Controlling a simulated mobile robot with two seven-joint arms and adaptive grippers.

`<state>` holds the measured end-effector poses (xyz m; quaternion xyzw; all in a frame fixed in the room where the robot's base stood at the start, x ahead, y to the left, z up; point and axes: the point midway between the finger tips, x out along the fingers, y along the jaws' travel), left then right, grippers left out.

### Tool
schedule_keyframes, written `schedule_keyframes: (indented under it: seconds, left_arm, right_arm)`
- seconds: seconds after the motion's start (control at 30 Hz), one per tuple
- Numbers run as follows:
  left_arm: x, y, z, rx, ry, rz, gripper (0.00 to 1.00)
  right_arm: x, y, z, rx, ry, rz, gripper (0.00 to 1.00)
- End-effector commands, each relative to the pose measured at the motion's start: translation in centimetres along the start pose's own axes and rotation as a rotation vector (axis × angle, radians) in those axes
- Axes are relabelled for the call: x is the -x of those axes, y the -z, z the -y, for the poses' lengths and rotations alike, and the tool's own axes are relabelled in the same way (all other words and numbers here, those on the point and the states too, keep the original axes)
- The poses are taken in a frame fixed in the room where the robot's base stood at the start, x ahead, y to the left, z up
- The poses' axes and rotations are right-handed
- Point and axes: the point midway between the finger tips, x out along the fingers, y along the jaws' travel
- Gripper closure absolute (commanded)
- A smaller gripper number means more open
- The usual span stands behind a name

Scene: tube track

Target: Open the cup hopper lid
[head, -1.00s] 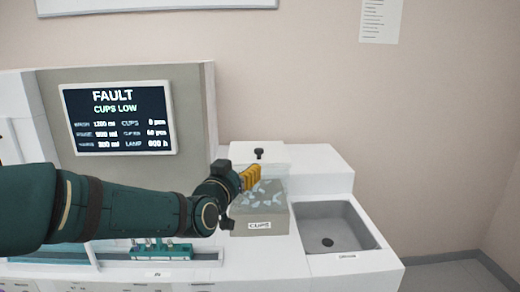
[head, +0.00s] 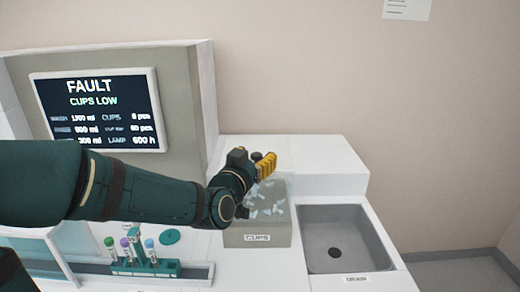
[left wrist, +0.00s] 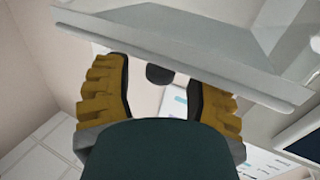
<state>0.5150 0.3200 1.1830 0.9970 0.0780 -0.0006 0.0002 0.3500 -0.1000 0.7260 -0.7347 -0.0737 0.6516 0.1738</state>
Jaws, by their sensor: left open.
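The cup hopper (head: 236,236) is a grey box labelled CUPS on the white counter, with several pale cups (head: 265,205) showing in its top. A dark round knob (head: 257,156) shows at the back, and in the left wrist view the dark knob (left wrist: 159,74) lies between my fingers. A pale panel (left wrist: 180,52), which looks like the lid, crosses above them there. My left gripper (head: 267,166) is open over the hopper's back part, its yellow fingers beside the knob. I cannot tell if they touch it or if the lid is raised. My right gripper is not in view.
A sink (head: 340,240) labelled DRAIN is right of the hopper. A rack (head: 146,268) with several capped tubes stands front left. A screen (head: 100,108) reading FAULT, CUPS LOW is behind my left arm. A white raised block (head: 320,160) stands behind the hopper and sink.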

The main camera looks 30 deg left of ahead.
Motion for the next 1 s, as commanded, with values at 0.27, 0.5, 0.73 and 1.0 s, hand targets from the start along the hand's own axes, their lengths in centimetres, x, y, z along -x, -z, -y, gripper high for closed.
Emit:
schedule_keyframes:
  seconds: [0.27, 0.5, 0.73, 1.0]
  left_arm:
    - [0.12, -0.02, -0.02, 0.000, 0.001, 0.000, 0.43]
    - [0.10, -0.01, -0.02, 0.000, 0.001, 0.000, 0.83]
    - [0.09, 0.01, -0.03, 0.000, 0.000, -0.001, 1.00]
    - [-0.16, 0.36, -0.06, 0.003, 0.000, 0.007, 1.00]
  right_arm:
    - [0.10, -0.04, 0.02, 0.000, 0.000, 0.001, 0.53]
    - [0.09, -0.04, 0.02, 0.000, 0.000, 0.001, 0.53]
    - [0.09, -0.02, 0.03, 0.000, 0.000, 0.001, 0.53]
    - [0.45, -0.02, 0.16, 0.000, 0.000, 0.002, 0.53]
